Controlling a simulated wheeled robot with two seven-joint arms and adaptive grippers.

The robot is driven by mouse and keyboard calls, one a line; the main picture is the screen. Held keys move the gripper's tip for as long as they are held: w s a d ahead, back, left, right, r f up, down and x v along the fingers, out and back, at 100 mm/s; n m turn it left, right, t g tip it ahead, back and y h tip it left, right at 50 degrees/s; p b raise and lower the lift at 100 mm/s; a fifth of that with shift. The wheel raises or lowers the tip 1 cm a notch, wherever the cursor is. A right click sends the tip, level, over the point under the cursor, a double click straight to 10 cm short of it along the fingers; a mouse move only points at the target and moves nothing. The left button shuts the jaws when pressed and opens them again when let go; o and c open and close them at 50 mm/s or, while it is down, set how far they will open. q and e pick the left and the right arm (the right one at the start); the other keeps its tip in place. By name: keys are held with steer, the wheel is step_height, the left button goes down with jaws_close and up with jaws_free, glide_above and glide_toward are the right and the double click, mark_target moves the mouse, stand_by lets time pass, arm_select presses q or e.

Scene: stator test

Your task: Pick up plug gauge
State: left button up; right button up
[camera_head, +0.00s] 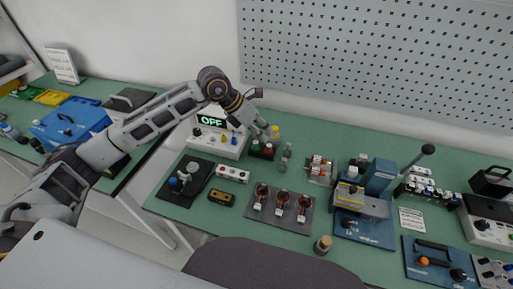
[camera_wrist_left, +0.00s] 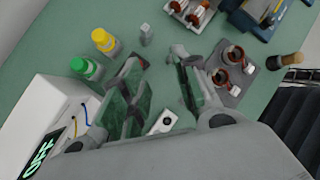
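A small grey metal piece (camera_head: 287,149), possibly the plug gauge, stands on the green bench just right of my left gripper (camera_head: 268,132). A grey upright piece also shows in the left wrist view (camera_wrist_left: 146,35), beyond the fingertips. I cannot tell for sure that it is the gauge. In the left wrist view, my left gripper (camera_wrist_left: 158,62) has its two fingers wide apart with nothing between the tips. My right gripper is not in view.
A yellow-capped bottle (camera_wrist_left: 104,40) and a green-capped bottle (camera_wrist_left: 85,67) stand close to the left gripper. The tester reading OFF (camera_head: 212,122) is to its left. A board with copper coils (camera_head: 282,212) lies in front. Blue equipment (camera_head: 363,225) fills the right.

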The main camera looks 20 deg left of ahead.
arm_select(q)
steer(key=w+a+y, duration=0.2)
steer(key=a+y, duration=0.1)
steer(key=a, duration=0.4)
glide_above(255, 142)
steer(key=s+a, duration=0.1)
steer(key=s, duration=0.1)
steer(key=f, duration=0.8)
steer(key=shift+a+f, duration=0.2)
steer(key=shift+f, duration=0.05)
steer(key=shift+w+d+f+p, duration=0.2)
steer(key=shift+f+p, duration=0.1)
steer(key=shift+f, duration=0.1)
steer(key=x, duration=0.3)
steer(key=shift+w+f+p, duration=0.15)
steer(key=shift+f+p, duration=0.1)
steer(key=shift+p, duration=0.1)
steer(key=shift+w+d+f, duration=0.1)
steer(key=shift+f, duration=0.2)
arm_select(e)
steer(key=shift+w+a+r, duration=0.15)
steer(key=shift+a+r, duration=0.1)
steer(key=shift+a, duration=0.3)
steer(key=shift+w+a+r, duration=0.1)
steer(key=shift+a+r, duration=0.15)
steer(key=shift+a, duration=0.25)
